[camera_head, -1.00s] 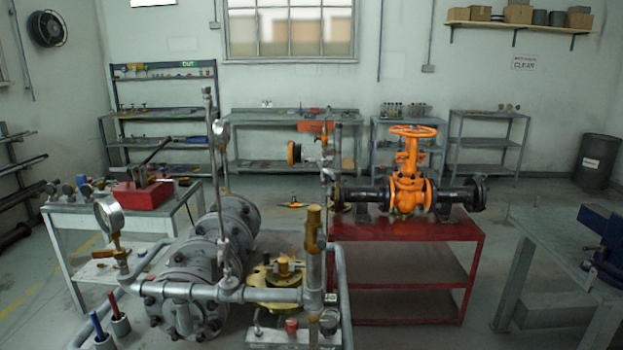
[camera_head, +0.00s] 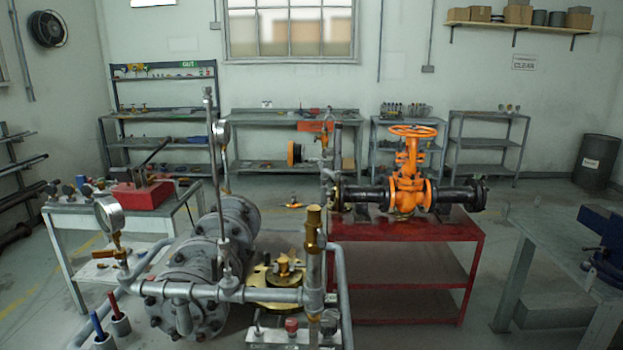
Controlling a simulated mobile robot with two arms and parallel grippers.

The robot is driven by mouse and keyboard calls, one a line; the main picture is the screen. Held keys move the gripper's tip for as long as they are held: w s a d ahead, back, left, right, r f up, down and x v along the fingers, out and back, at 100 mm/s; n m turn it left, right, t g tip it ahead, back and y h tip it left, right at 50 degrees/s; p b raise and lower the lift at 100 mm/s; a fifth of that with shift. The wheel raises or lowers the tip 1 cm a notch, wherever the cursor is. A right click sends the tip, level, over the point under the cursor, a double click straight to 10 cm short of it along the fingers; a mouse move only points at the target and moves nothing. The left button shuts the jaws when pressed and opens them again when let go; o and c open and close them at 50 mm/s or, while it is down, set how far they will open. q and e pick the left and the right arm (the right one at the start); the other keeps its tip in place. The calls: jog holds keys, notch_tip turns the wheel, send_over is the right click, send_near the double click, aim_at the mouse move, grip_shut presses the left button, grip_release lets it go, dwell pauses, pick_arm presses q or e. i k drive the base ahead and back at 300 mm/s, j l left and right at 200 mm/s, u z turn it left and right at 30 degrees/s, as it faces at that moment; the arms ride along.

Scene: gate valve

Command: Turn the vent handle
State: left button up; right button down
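An orange gate valve (camera_head: 408,189) with an orange handwheel (camera_head: 413,131) on top sits in a black horizontal pipe on a red bench. In front is grey pipework (camera_head: 205,290) with a pressure gauge (camera_head: 109,215) at left. A vertical brass fitting (camera_head: 314,230) stands on the pipework, and a brass flanged part (camera_head: 275,275) sits behind the front pipe. A blue handle (camera_head: 97,325) and a red handle (camera_head: 115,304) stand at the lower left. I cannot tell which part is the vent handle. Neither of my grippers is in view.
The red bench (camera_head: 400,231) stands right of the pipework. A white table (camera_head: 60,220) with a red toolbox (camera_head: 142,195) is at left. A grey workbench (camera_head: 550,250) with a blue vise (camera_head: 603,232) is at right. Shelves line the back wall. Floor shows between the benches.

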aim_at(216, 261)
jog(key=j+u, duration=0.15)
jog(key=j, duration=0.3)
jog(key=i+j+u, duration=0.15)
jog(key=j, duration=0.25)
jog(key=i+j+u, duration=0.15)
jog(key=j, duration=0.25)
